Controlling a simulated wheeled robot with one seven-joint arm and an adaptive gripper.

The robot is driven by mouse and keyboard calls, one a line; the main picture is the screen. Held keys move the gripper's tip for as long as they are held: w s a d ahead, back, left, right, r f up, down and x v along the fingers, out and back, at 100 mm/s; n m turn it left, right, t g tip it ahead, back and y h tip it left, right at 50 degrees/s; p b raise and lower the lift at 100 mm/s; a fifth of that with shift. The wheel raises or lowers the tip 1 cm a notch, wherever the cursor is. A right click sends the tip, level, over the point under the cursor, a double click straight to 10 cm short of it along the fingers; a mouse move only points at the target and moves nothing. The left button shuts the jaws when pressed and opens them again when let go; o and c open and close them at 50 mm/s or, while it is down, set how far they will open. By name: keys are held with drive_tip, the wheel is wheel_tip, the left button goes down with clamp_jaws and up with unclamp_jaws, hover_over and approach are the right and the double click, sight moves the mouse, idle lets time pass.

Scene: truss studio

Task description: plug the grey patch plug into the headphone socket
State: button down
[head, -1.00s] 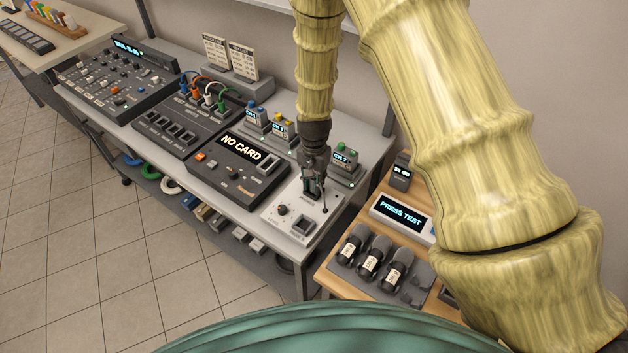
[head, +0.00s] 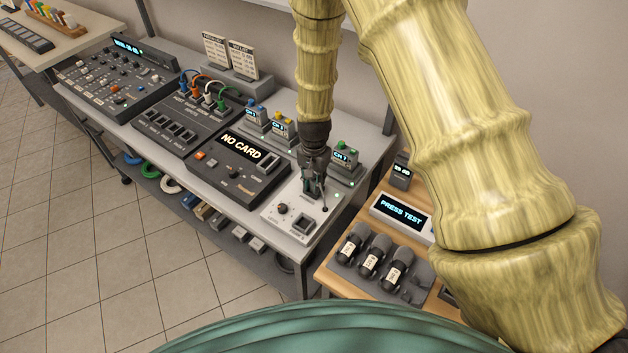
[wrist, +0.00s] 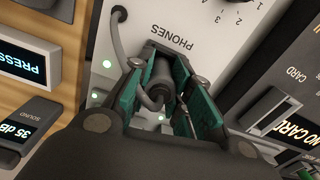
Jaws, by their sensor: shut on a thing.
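My gripper (wrist: 160,85) is shut on the grey patch plug (wrist: 159,84), which shows dark grey between the green finger pads. A grey cable (wrist: 121,48) runs from the plug to a fitting on the white panel (wrist: 183,14). The panel is marked PHONES beside the gripper. In the head view my gripper (head: 313,190) is low over the white panel (head: 272,215) at the right end of the bench. The headphone socket is hidden under the plug and fingers, so I cannot see how deep the plug sits. A small green light (wrist: 107,63) glows on the panel.
The black NO CARD unit (head: 229,180) stands left of the panel. A small box with a green knob (head: 345,160) stands behind it. To the right, a wooden table holds the PRESS TEST display (head: 402,212) and several dark microphones (head: 371,258).

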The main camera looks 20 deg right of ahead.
drive_tip(key=shift+f, duration=0.2)
drive_tip(key=c, duration=1.6)
unclamp_jaws()
drive_tip(key=shift+o, duration=0.2)
drive_tip(key=shift+r+p, duration=3.45)
drive_tip(key=shift+r, duration=2.1)
